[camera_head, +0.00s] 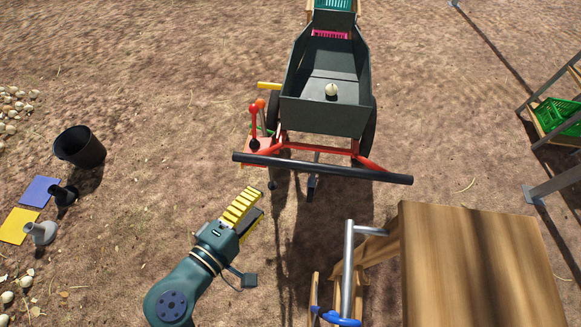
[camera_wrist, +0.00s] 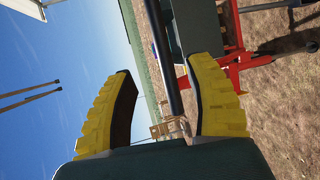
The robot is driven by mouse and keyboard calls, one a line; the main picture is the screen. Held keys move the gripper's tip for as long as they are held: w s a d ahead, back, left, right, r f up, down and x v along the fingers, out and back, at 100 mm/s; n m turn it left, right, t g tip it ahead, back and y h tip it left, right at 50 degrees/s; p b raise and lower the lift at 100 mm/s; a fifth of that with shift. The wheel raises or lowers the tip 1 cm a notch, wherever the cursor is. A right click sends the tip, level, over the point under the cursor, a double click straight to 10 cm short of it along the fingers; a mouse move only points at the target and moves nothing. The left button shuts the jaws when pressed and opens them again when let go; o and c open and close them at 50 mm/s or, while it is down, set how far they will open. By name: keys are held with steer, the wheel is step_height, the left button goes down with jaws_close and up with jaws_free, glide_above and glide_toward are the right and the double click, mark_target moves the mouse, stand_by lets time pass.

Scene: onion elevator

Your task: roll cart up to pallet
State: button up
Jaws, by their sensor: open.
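The cart (camera_head: 318,117) has a grey hopper, a red frame and a black push bar (camera_head: 320,168) across its near end. One pale onion (camera_head: 331,90) lies in the hopper. My gripper (camera_head: 257,201) is open and empty, on the near side of the bar, left of its middle, and looks apart from it. In the wrist view, the dark bar (camera_wrist: 163,55) runs between the yellow fingers, and the red frame (camera_wrist: 232,62) shows at the right. Wooden parts and crates show beyond the cart; I cannot tell whether a pallet is among them.
A wooden table (camera_head: 482,265) stands at the lower right, beside a metal post with a blue handle (camera_head: 340,318). A black bucket (camera_head: 80,148) and loose onions lie left. A green crate (camera_head: 555,117) sits at right.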

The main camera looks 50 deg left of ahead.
mark_target(290, 165)
steer(key=b+x, duration=0.3)
steer(key=x, duration=1.1)
steer(key=shift+w+a, duration=0.1)
steer(key=shift+w, duration=0.15)
steer(key=shift+s, duration=0.1)
jaws_close()
steer(key=shift+f, duration=0.1)
